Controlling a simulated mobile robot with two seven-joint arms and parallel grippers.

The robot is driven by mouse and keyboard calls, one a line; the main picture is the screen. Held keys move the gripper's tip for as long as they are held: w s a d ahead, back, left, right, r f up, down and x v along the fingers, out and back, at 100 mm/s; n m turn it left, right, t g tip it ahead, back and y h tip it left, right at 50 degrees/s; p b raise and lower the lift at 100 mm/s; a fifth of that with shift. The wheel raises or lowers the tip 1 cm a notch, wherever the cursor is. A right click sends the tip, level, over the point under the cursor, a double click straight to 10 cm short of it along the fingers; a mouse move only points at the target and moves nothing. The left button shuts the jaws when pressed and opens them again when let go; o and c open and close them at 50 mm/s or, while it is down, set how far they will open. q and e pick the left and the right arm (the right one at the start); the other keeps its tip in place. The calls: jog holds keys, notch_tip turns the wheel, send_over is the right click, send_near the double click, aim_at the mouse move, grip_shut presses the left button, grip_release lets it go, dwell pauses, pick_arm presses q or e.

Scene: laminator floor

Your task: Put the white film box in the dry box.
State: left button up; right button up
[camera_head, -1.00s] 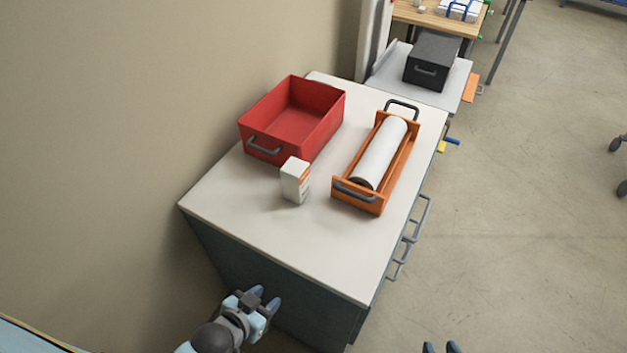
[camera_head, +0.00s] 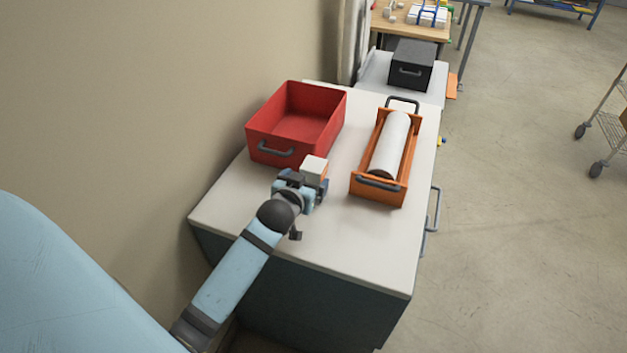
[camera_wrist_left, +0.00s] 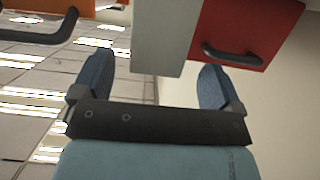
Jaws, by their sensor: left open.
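The white film box (camera_head: 314,168), small with an orange mark, stands on the pale cabinet top in front of the red box. My left gripper (camera_head: 311,187) is open at its near side and hides its lower part. In the left wrist view the film box (camera_wrist_left: 163,35) shows as a pale block between the two open fingers (camera_wrist_left: 156,80); I see no finger closed on it. A red open-topped box (camera_head: 283,115) with a grey handle is behind. A closed black box (camera_head: 411,62) stands farther back. I cannot tell which is the dry box. My right gripper is out of view.
An orange tray (camera_head: 401,186) holding a white roll (camera_head: 390,143) stands right of the film box. The cabinet top (camera_head: 350,250) is clear at the front. A wall (camera_head: 130,90) rises on the left, with open floor on the right.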

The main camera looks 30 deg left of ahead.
pick_arm(q)
jog(key=shift+w+f, duration=0.1)
jog(key=shift+w, duration=0.45)
jog(key=x, duration=0.4)
jog(key=shift+w+a+f+p, duration=0.1)
jog(key=shift+w+f+p, duration=0.15)
jog(key=shift+w+p, duration=0.1)
jog(key=c, duration=1)
jog(key=shift+r, duration=0.1)
jog(key=shift+c, duration=0.9)
jog(key=shift+r, duration=0.1)
